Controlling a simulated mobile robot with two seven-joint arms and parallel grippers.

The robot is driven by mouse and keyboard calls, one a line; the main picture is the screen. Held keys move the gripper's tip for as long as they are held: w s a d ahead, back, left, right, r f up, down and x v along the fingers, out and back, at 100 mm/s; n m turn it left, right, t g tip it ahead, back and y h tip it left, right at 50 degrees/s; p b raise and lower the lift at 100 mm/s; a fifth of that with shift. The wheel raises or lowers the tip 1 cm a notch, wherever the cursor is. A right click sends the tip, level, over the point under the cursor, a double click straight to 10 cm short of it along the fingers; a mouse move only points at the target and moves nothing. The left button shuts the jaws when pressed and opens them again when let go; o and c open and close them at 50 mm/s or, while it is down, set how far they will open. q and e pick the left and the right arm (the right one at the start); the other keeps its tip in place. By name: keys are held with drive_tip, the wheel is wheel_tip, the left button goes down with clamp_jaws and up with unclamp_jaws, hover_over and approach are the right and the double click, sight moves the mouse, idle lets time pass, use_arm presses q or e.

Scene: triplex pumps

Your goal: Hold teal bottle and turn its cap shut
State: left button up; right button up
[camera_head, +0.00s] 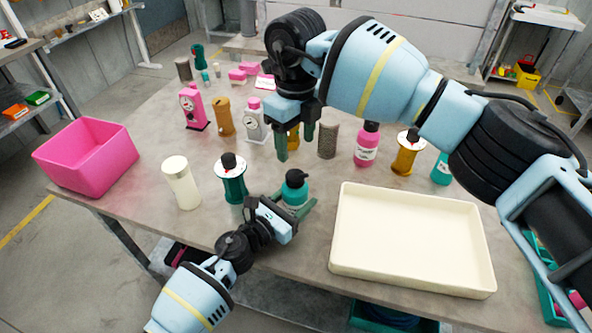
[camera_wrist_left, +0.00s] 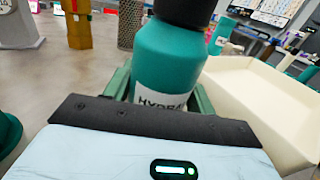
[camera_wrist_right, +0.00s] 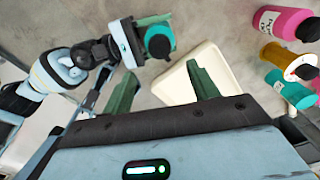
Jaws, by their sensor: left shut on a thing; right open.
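The teal bottle (camera_head: 294,191) stands upright near the table's front edge, with a dark cap (camera_head: 295,177) on top. A label reading "HYDRA" shows on the bottle (camera_wrist_left: 170,65) in the left wrist view. My left gripper (camera_head: 296,212) is shut on the bottle's body, one finger on each side. My right gripper (camera_head: 293,142) is open and empty, held above and behind the bottle with its fingers pointing down. In the right wrist view the bottle's cap (camera_wrist_right: 159,45) shows beyond the fingers, apart from them. Whether the cap is tight cannot be told.
A cream tray (camera_head: 340,257) lies right of the bottle. A teal pump-like item (camera_head: 233,187) and a white cylinder (camera_head: 181,184) stand to its left. A pink bin (camera_head: 88,160) sits at far left. A pink bottle (camera_head: 367,146) and an amber item (camera_head: 406,157) stand behind the tray.

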sight(296, 175)
wheel_tip(296, 175, down, 9)
drive_tip(key=shift+f, duration=0.1)
idle(0.3)
drive_tip(key=c, duration=1)
